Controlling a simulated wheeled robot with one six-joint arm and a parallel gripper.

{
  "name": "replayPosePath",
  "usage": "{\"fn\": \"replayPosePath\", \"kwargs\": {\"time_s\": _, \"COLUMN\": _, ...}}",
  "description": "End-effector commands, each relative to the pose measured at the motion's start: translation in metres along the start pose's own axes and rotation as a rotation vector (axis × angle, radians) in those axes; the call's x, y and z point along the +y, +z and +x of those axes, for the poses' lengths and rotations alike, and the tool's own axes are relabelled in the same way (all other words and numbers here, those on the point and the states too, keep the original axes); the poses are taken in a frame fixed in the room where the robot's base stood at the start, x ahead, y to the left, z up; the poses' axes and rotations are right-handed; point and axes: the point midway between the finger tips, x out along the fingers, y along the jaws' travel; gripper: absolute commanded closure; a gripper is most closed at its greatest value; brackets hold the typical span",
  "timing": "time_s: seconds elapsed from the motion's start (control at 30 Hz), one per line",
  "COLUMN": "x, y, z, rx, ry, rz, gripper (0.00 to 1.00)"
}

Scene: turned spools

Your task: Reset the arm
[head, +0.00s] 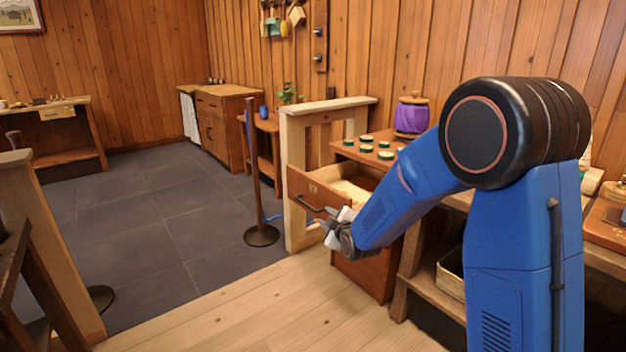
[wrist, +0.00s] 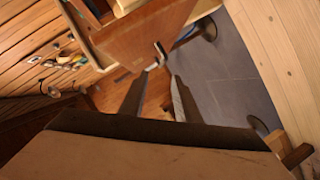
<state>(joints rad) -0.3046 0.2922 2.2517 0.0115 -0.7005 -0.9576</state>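My gripper (head: 328,228) is low in front of an open wooden drawer (head: 312,190), close to its dark bar handle (head: 312,206). In the wrist view the two dark fingers of my gripper (wrist: 160,76) stand apart with nothing between them. The drawer front (wrist: 140,38) is just beyond the fingertips, and a metal handle (wrist: 156,54) shows near them. I cannot tell whether the fingers touch the handle. My blue arm reaches down and left across the head view and hides part of the workbench.
The workbench (head: 345,147) holds several green-and-cream discs and a purple-wound spool (head: 411,117). A wooden gate post (head: 295,185) and a dark stanchion (head: 254,170) stand left of the drawer. The plank floor (head: 255,310) in front is clear.

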Motion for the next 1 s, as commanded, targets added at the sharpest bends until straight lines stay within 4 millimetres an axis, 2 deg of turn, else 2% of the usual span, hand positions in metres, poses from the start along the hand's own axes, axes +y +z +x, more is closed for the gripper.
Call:
{"fn": "replayPosePath", "kwargs": {"time_s": 0.03, "x": 0.011, "y": 0.001, "z": -0.013, "rx": -0.016, "ry": -0.008, "rz": 0.026, "gripper": 0.7}}
{"fn": "replayPosePath", "kwargs": {"time_s": 0.2, "x": 0.033, "y": 0.011, "z": -0.057, "rx": -0.094, "ry": -0.059, "rz": 0.132, "gripper": 0.7}}
{"fn": "replayPosePath", "kwargs": {"time_s": 0.5, "x": 0.056, "y": 0.032, "z": -0.145, "rx": -0.243, "ry": -0.134, "rz": 0.324, "gripper": 0.7}}
{"fn": "replayPosePath", "kwargs": {"time_s": 0.73, "x": 0.061, "y": 0.049, "z": -0.221, "rx": -0.364, "ry": -0.176, "rz": 0.472, "gripper": 0.7}}
{"fn": "replayPosePath", "kwargs": {"time_s": 1.0, "x": 0.054, "y": 0.067, "z": -0.314, "rx": -0.516, "ry": -0.207, "rz": 0.648, "gripper": 0.7}}
